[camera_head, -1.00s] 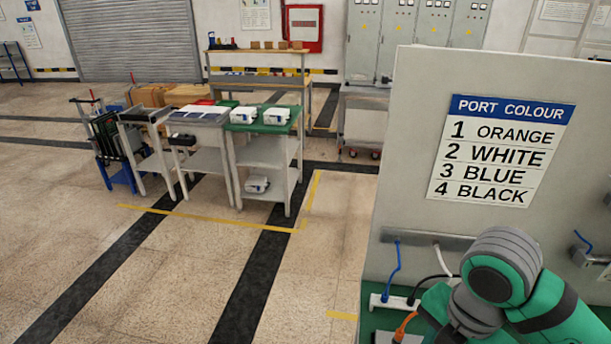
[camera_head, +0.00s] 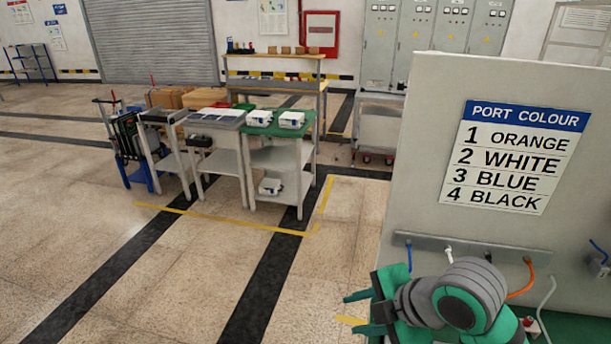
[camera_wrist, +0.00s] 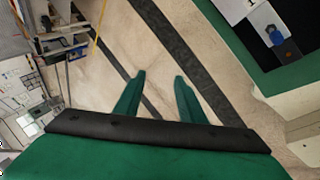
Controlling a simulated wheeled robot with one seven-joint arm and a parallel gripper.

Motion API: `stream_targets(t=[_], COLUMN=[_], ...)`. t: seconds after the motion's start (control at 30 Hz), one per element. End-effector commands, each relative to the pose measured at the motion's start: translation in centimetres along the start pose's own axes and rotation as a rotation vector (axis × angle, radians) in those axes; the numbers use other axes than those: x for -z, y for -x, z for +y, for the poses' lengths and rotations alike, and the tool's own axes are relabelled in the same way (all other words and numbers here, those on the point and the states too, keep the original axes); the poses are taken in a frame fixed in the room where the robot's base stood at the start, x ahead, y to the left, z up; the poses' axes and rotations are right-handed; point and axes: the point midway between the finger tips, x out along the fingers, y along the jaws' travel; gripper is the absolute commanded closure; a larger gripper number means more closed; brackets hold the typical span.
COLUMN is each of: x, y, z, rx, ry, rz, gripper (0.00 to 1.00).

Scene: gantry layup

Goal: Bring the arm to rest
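My gripper (camera_head: 358,313) is at the lower right of the head view, left of my bent wrist and in front of the panel's left edge. Its two green fingers point left and stand apart with nothing between them. In the wrist view my gripper (camera_wrist: 160,80) shows the same two fingers apart over bare floor. The grey panel (camera_head: 420,150) stands beside my arm and carries a port colour sign (camera_head: 515,157): 1 orange, 2 white, 3 blue, 4 black. My arm hides part of the bench below the panel.
An orange cable (camera_head: 529,275) and a white cable (camera_head: 546,300) hang near my arm below the rail (camera_head: 470,250). Trolleys with white boxes (camera_head: 291,119) stand farther left. Floor between is clear.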

Motion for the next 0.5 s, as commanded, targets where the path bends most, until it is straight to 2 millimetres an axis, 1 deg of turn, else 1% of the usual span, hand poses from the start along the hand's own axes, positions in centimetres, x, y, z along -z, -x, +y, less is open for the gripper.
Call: stream_targets(t=[0.03,0.2,0.4,0.5], x=[1.2,4.3,7.2,8.1], y=[-1.0,-2.9,-4.2,-4.7], z=[1.5,6.1,10.2,11.7], rx=[-0.064,-0.271,-0.480,-0.570], ry=[-0.028,-0.148,-0.323,-0.422], rz=[0.042,0.159,0.303,0.371], gripper=[0.64,0.64,0.64,0.64])
